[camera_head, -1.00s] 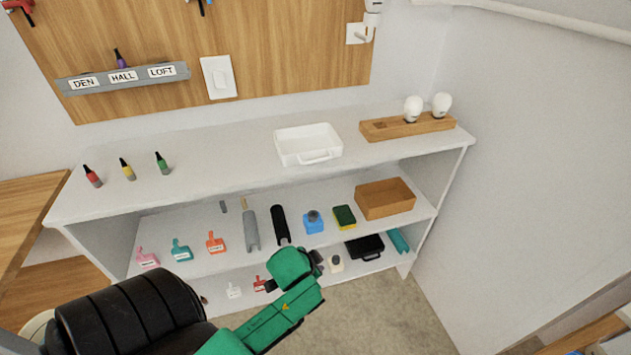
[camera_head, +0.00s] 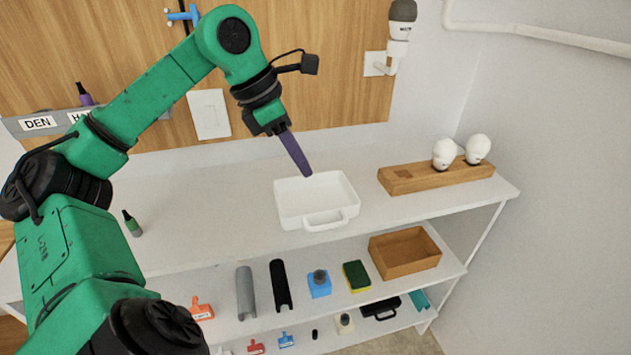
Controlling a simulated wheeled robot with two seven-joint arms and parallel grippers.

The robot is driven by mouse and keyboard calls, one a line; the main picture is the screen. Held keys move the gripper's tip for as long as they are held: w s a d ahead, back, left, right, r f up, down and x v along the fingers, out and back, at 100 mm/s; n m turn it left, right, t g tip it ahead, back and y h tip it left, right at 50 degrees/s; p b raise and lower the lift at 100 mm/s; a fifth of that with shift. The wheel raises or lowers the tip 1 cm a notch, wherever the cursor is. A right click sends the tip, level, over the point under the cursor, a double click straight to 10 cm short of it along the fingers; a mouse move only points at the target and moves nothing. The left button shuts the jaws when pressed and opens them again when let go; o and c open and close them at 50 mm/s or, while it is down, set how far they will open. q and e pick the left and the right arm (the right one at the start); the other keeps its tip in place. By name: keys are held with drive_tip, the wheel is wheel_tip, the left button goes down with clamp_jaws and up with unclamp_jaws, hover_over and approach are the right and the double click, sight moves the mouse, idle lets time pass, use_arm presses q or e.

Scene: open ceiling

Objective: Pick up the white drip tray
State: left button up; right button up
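The white drip tray (camera_head: 298,203) is a shallow, open, rounded box with a loop handle at its front. It stands flat on the white top shelf, in the middle of the head view, and looks empty. My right gripper is not in view.
A wooden block (camera_head: 430,178) with white bulbs stands right of the tray. A wooden bin (camera_head: 405,253) and several tools lie below. The wooden wall panel (camera_head: 340,95) rises behind.

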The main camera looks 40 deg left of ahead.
use_arm(q)
drive_tip(key=a, duration=0.1)
drive_tip(key=b, duration=0.1)
hover_over(323, 211)
drive_tip(key=s, duration=0.2)
drive_tip(key=shift+y, duration=0.3)
drive_tip(key=f, duration=0.6)
drive_tip(key=shift+a+f, duration=0.25)
drive_tip(key=shift+a, duration=0.05)
drive_tip(key=x, duration=0.6)
drive_tip(key=shift+w+a+f, duration=0.1)
drive_tip(key=shift+a+f, duration=0.2)
drive_tip(key=shift+f, duration=0.1)
clamp_jaws()
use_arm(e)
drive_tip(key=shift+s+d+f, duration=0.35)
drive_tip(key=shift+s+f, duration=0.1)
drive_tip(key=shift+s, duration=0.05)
